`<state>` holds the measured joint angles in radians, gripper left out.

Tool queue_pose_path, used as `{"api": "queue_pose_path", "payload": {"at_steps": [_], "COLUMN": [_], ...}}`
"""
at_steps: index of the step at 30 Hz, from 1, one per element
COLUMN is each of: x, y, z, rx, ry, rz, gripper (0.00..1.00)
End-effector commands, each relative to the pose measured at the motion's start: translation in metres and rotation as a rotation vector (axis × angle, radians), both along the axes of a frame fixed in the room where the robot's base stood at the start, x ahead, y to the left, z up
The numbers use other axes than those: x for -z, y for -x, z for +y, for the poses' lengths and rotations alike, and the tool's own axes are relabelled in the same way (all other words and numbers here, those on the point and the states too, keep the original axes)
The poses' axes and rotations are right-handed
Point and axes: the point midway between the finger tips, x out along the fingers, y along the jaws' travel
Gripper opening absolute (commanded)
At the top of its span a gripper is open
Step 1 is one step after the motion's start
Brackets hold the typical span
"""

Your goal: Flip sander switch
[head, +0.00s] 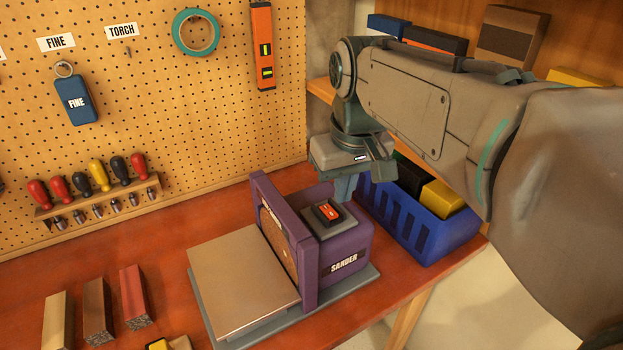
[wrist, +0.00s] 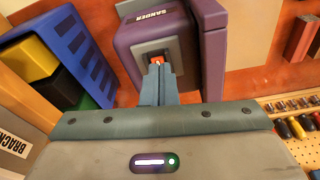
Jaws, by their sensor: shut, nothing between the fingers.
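The purple sander (head: 343,255) stands on the red-brown bench, with a tan plate in front of its disc. Its red switch (head: 328,211) sits in a dark frame on a grey panel on top of the housing. In the wrist view the sander (wrist: 133,37) is ahead, and the red switch (wrist: 157,61) shows just beyond my fingertips. My gripper (head: 343,196) is shut and empty, pointing down just behind and above the switch. In the wrist view its closed fingers (wrist: 158,72) overlap the switch's lower part. I cannot tell whether they touch it.
A blue crate (head: 412,222) with yellow, black and green blocks stands close to the right of the sander. A pegboard (head: 220,90) with a screwdriver rack (head: 100,203) is behind. Several bars (head: 98,312) lie at the front left. The bench left of the sander is mostly clear.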

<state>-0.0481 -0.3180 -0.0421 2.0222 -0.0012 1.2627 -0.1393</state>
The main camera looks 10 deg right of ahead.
Motion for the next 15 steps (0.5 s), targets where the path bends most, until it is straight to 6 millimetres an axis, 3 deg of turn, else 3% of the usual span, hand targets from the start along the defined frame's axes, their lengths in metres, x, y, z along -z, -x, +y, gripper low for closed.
{"api": "queue_pose_path", "payload": {"at_steps": [6,15], "x": [-0.024,-0.049], "y": [-0.038,-0.068], "z": [0.001,0.005], "rx": [-0.073,-0.148], "ry": [0.012,0.024], "rz": [0.075,0.153], "gripper": [0.0,0.0]}}
